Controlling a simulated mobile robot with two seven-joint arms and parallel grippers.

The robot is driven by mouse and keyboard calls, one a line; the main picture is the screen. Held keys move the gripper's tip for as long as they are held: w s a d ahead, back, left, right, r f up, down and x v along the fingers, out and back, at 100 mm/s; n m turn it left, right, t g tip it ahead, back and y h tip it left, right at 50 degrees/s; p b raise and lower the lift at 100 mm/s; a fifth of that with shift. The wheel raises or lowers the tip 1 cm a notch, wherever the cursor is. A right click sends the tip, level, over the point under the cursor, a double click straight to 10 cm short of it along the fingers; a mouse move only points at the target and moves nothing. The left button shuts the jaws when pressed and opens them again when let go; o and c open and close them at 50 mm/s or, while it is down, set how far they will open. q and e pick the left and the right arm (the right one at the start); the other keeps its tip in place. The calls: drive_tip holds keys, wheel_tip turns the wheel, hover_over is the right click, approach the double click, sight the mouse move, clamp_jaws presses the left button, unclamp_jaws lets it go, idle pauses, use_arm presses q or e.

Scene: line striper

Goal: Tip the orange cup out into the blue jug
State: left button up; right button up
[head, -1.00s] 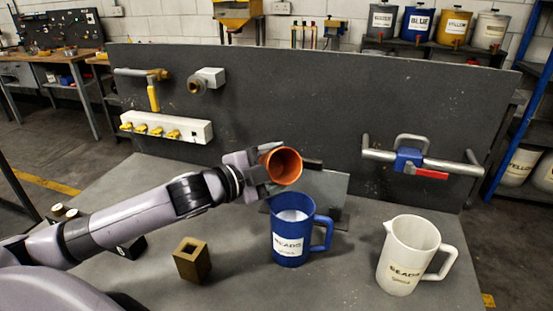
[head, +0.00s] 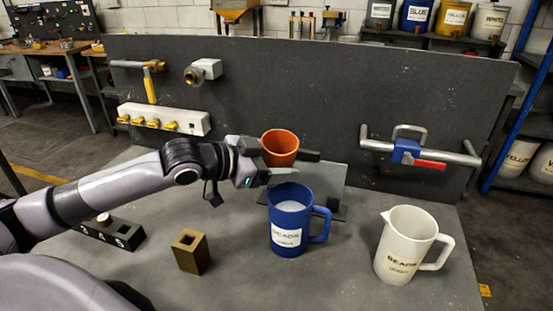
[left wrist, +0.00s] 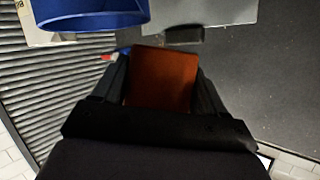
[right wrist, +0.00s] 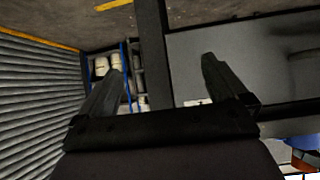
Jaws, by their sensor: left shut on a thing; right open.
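The orange cup (head: 281,147) is in my left gripper (head: 272,165), which is shut on it. The cup is nearly upright, its mouth up, behind and a little above the blue jug (head: 289,225); its inside bottom is hidden. In the left wrist view the cup (left wrist: 162,80) sits between the two fingers, with the blue jug's rim (left wrist: 90,18) at the upper left. The jug stands upright on the bench, labelled BEADS, with pale contents inside. My right gripper (right wrist: 160,85) is open and empty in the right wrist view, and out of the head view.
A white BEADS jug (head: 405,250) stands right of the blue one. A brass block with a square hole (head: 190,252) and a black holed rack (head: 110,233) stand left. A grey plate (head: 322,180) is behind the blue jug. A dark panel (head: 300,90) with fittings closes the back.

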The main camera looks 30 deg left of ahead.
sight(290, 148)
use_arm(q)
drive_tip(key=shift+r+n+g+h, duration=0.45)
drive_tip(key=shift+r+n, duration=0.55)
drive_tip(key=shift+r, duration=0.55)
